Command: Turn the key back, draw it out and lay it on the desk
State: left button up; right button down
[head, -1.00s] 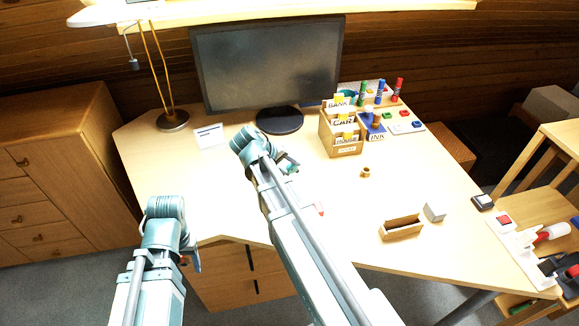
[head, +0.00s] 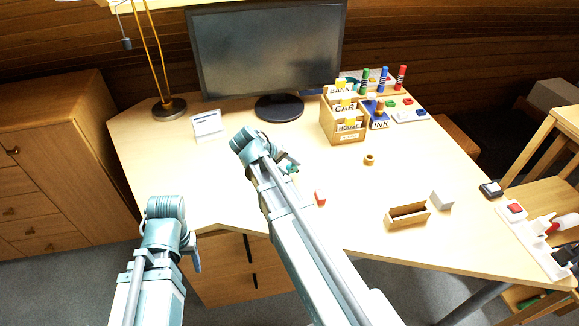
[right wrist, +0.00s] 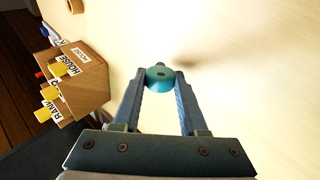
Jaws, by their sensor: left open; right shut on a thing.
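The key shows as a teal round-headed piece (right wrist: 160,77) between the fingertips of my right gripper (right wrist: 161,82) in the right wrist view. The gripper is shut on it, and the pale desk top lies beyond with a soft shadow. In the head view my right gripper (head: 289,162) is over the middle of the desk (head: 240,190), with a bit of the teal key (head: 292,169) showing. The key's shaft is mostly hidden. My left gripper (head: 194,253) is open and empty at the desk's front left edge, before the drawers. No lock can be made out.
A card box (head: 344,125) stands at the back right, also in the right wrist view (right wrist: 78,82). A small red piece (head: 320,198), a wooden ring (head: 369,159) and an open wooden tray (head: 408,215) lie on the desk.

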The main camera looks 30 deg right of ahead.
jog(key=shift+c, duration=1.8)
grip_release()
jog(key=p+v, duration=1)
jog(key=v, duration=0.3)
jog(key=shift+a+r+p, duration=0.25)
jog(key=shift+a+p, duration=0.1)
jog(key=shift+p, duration=0.05)
jog(key=shift+s, duration=0.1)
jog(key=s+a+f+n+g+y+p, duration=0.1)
jog(key=s+a+y, duration=0.5)
jog(key=s+a, duration=0.7)
jog(key=a+f+n+p, duration=0.1)
jog(key=a+n, duration=0.1)
jog(key=a, duration=0.2)
jog(key=shift+s+n+g, duration=0.3)
jog(key=shift+s+n, duration=0.1)
